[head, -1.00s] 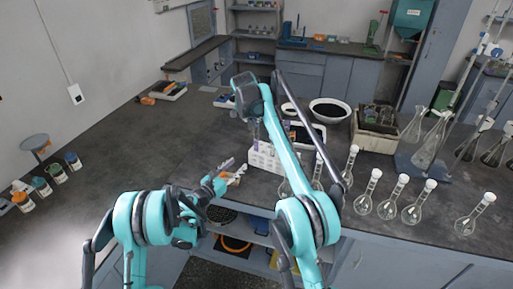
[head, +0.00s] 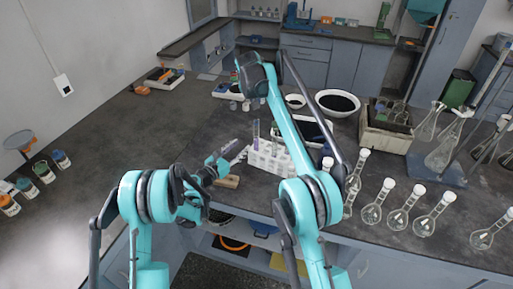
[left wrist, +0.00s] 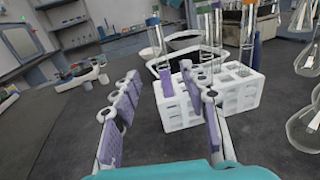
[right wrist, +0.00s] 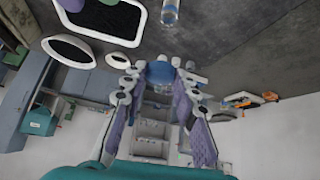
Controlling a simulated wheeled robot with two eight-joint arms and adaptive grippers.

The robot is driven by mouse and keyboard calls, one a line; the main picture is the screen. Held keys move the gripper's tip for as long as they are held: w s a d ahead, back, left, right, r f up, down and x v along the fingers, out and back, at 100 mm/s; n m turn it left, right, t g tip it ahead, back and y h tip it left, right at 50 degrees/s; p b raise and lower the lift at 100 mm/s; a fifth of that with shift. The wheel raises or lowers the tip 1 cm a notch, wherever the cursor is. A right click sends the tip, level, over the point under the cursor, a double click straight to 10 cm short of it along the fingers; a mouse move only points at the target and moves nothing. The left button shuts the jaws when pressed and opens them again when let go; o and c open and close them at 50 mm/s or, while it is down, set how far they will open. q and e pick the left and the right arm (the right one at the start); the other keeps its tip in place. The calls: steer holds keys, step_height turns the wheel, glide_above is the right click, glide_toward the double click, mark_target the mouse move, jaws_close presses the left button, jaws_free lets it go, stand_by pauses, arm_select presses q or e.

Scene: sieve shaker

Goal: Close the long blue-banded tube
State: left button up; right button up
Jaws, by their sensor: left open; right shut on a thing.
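A white tube rack (head: 268,162) stands on the dark bench and holds several clear tubes. It also shows in the left wrist view (left wrist: 240,95). Another tall tube has a blue part (left wrist: 247,50); I cannot tell surely which is the long blue-banded one.
Several round flasks (head: 398,218) stand along the bench's right side. The left bench is largely clear (head: 120,140).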

mark_target(255, 134)
arm_select(q)
steer(key=x, duration=1.2)
steer(key=shift+w+f, duration=0.1)
jaws_close()
